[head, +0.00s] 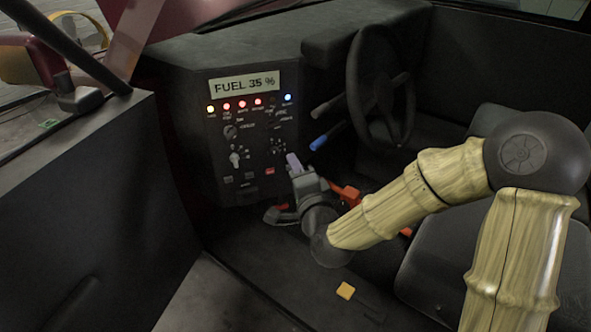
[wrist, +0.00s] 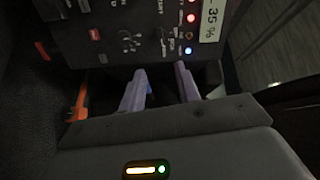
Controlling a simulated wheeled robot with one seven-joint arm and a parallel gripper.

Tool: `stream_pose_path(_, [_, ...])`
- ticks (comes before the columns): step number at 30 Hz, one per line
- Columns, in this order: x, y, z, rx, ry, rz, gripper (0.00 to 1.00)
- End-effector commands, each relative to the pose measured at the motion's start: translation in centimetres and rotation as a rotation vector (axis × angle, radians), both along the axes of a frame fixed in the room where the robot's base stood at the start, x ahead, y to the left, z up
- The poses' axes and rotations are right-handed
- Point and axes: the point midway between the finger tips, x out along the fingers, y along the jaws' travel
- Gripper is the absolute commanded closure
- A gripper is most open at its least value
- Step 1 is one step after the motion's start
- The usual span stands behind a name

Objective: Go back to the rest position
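My gripper (head: 293,162) is in front of the lower part of the black control panel (head: 222,132) in the head view, near its lower right edge. In the wrist view, the two lavender fingers of my gripper (wrist: 162,84) stand apart with nothing visible between them, so it is open and empty. The panel (wrist: 105,50) lies just beyond the fingertips there. I cannot tell whether the fingertips touch it. My arm reaches in from the right, bent at the elbow. No marker of the rest position shows.
The panel carries a "FUEL 35 %" display (head: 244,84) and lit lamps. A steering wheel (head: 352,88), a blue-tipped stalk (head: 320,143) and an orange-red part (head: 345,193) are close right of my gripper. Seats lie right. A yellow block (head: 345,290) is on the floor.

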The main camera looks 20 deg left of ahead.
Motion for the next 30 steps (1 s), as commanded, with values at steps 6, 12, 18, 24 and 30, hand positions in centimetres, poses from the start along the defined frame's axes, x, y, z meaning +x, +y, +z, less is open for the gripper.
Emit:
stream_pose_path(6, [0.0,0.0,0.0,0.000,0.000,0.000,0.67])
stream_pose_path(12, [0.0,-0.1,-0.2,-0.019,0.000,0.002,0.67])
stream_pose_path(18, [0.1,-1.6,-3.1,-0.249,0.027,0.038,0.67])
stream_pose_path(24, [-0.5,-6.6,-7.7,-0.646,0.109,0.102,0.67])
stream_pose_path(30, [-2.4,-13.6,-10.8,-0.985,0.242,0.177,0.67])
